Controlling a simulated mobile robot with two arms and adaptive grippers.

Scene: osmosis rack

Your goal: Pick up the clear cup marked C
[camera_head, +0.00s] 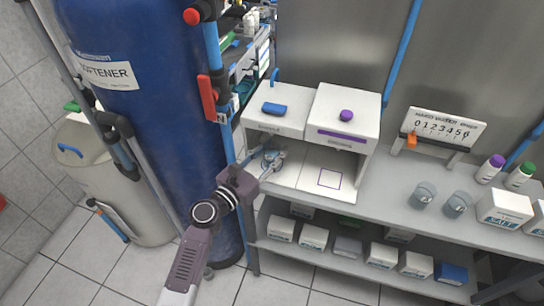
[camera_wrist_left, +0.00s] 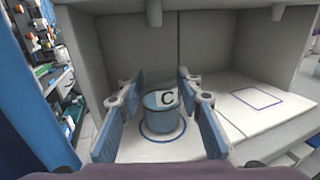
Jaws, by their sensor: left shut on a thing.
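The clear cup marked C (camera_wrist_left: 160,120) is upright in the left bay of the white two-bay unit (camera_head: 331,106), inside a blue ring on the floor of the bay. My left gripper (camera_head: 270,160) reaches into that bay. In the left wrist view the fingers of my left gripper (camera_wrist_left: 162,118) stand on either side of the cup, and the gripper is shut on it. In the head view the gripper and the bay's front mostly hide the cup. My right gripper is out of view.
The right bay's floor with a purple square (camera_head: 329,179) is empty. Two more clear cups (camera_head: 422,195) (camera_head: 457,205) stand on the bench to the right, near white boxes (camera_head: 504,208). A big blue softener tank (camera_head: 160,110) and a red-handled pipe valve (camera_head: 208,97) stand left of the bay.

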